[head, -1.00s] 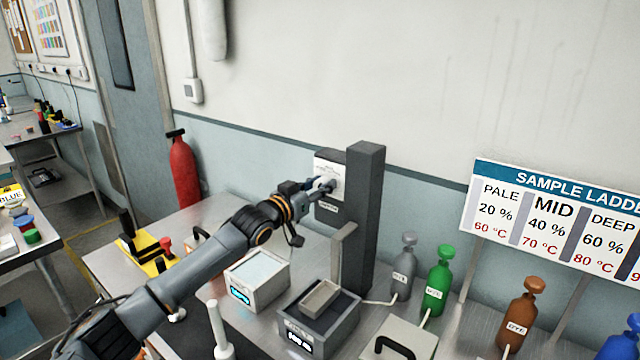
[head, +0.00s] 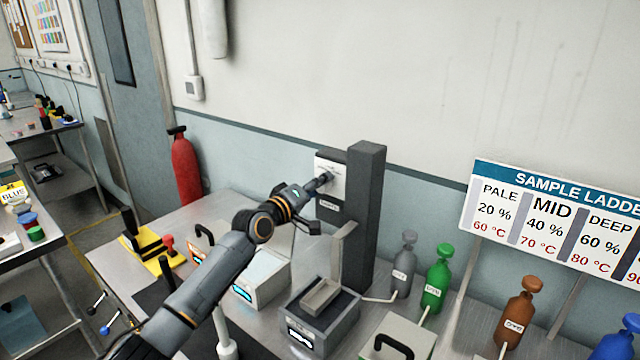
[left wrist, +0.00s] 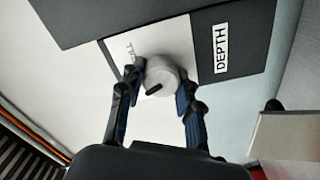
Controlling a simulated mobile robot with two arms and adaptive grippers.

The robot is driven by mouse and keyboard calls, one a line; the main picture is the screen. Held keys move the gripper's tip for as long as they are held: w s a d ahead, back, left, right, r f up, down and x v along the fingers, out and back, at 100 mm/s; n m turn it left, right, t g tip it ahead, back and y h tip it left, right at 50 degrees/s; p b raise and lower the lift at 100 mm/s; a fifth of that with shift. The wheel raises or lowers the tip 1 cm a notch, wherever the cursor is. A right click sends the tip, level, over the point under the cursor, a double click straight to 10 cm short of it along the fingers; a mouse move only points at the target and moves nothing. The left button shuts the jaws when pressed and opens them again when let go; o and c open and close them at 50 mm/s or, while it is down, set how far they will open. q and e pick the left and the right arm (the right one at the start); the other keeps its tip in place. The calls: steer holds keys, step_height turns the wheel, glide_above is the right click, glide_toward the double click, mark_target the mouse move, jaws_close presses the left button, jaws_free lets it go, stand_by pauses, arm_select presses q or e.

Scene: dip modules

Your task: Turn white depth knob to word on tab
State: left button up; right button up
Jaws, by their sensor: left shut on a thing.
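A dark pointer mark shows on the knob's face. Faint lettering on the plate is only partly readable, the rest hidden by a finger. My left gripper (left wrist: 158,88) has its two fingers on either side of the knob, shut on it. In the head view my left gripper (head: 322,182) reaches the white plate (head: 330,166) on the dark column (head: 362,215) and covers the knob. The word on the sample tab cannot be made out.
A grey box with a small tray (head: 320,296) stands below the column. Several dye bottles, including a green one (head: 438,280), stand to the right. A sample ladder sign (head: 560,215) is behind them. A yellow-based holder (head: 150,250) is at left.

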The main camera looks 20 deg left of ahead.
arm_select(q)
steer(key=shift+n+p, duration=0.45)
steer(key=shift+n, duration=1.15)
steer(key=o, duration=1.2)
steer(key=shift+f, duration=0.1)
steer(key=shift+c, duration=0.2)
steer(key=shift+a, duration=0.1)
steer(key=v, duration=1.2)
